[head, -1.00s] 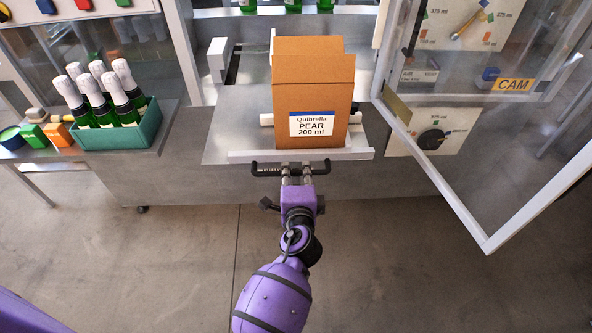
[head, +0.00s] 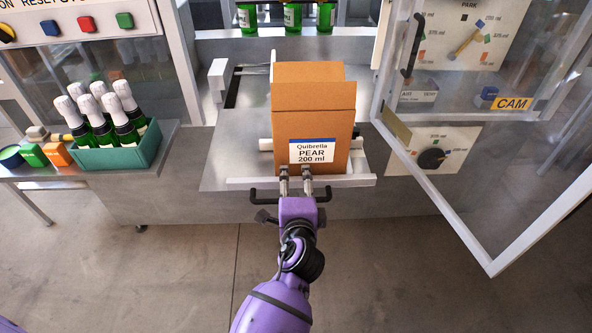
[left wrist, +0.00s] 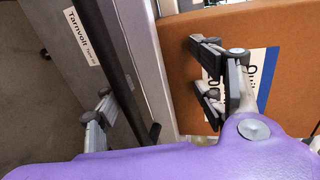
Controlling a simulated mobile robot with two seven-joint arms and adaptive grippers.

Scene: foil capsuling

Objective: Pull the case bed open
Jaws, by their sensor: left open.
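The case bed (head: 232,184) is a flat metal plate with a white front lip. A dark bar handle (head: 262,196) runs along its front. A brown carton (head: 313,120) labelled "Quibrella PEAR 200 ml" stands upright on it, flaps raised. My left gripper (head: 295,174) is open and empty. In the left wrist view one finger (left wrist: 222,80) shows before the carton (left wrist: 190,30), the other (left wrist: 98,115) left of the dark bar. Contact is unclear. My right gripper is out of view.
A glazed door (head: 490,150) with a dark handle stands open at the right. A green crate (head: 120,160) of foil-topped bottles sits on a side table at the left, near coloured blocks. Open floor lies in front of the machine.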

